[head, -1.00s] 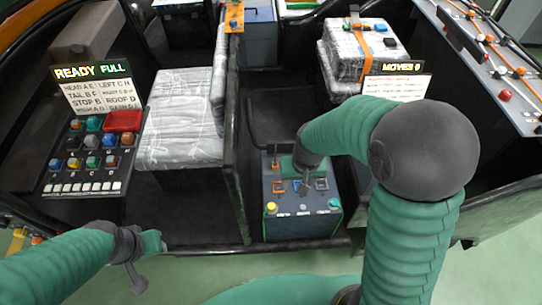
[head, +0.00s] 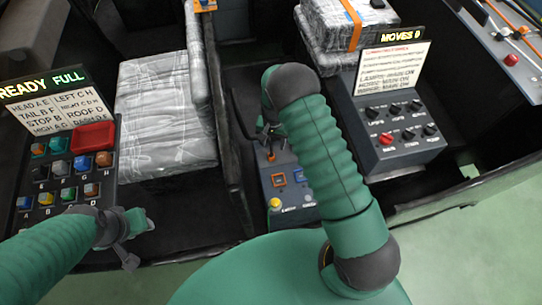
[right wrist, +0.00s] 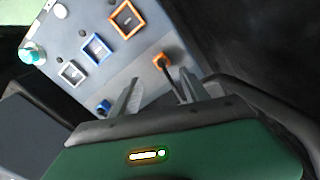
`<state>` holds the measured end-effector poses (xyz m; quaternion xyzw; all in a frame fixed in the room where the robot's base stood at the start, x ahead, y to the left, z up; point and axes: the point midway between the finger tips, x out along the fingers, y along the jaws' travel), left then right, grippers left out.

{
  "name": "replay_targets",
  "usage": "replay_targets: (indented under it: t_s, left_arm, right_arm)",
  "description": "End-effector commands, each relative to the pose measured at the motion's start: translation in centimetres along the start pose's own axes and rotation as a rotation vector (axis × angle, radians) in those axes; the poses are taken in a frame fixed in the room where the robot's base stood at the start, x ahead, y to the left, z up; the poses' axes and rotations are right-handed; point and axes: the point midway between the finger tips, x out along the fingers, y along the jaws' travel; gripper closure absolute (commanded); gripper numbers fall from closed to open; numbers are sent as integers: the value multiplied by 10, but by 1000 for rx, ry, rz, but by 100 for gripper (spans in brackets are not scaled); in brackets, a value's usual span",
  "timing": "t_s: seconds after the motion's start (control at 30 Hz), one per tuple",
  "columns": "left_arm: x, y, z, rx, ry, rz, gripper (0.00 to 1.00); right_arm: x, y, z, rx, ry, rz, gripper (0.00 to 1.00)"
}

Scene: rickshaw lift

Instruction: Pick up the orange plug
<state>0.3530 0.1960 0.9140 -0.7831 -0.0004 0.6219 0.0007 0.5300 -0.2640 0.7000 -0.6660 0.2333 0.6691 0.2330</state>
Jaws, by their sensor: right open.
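The orange plug (right wrist: 161,60) stands on the grey control box with a dark stem or cable running from it toward my gripper. In the head view it is a small orange spot (head: 270,156) just below my right gripper (head: 268,134). My right gripper is open. In the right wrist view its two fingers (right wrist: 162,80) lie either side of the dark stem, with the plug just beyond the tips. I cannot tell whether they touch it. My left gripper (head: 128,236) is at the lower left, away from the plug; its jaws are unclear.
The grey control box (right wrist: 118,65) has orange, blue and white framed sockets and a blue plug (right wrist: 103,107). A dark partition (head: 228,150) stands left of it. A knob panel (head: 400,135) is to the right, and a button panel (head: 65,175) at far left.

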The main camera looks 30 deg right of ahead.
Motion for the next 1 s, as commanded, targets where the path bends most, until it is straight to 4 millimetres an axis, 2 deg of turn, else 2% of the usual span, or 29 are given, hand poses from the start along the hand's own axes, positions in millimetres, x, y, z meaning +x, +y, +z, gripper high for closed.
replay_targets:
  t_s: [0.03,0.23,0.4,0.5,0.7,1.0]
  left_arm:
    - [1,0,0,0,0,0,64]
    - [0,0,0,0,1,0,64]
    - [1,0,0,0,1,0,64]
    - [1,0,0,0,1,0,64]
    - [1,0,0,0,0,0,64]
    - [1,0,0,0,0,0,64]
  right_arm:
    - [9,0,0,0,0,0,47]
    - [30,-2,3,0,1,-2,47]
    - [61,-4,6,0,1,-1,47]
    - [69,-5,5,0,2,-2,47]
    - [69,-5,5,0,3,-3,48]
    - [69,-5,5,0,2,-2,88]
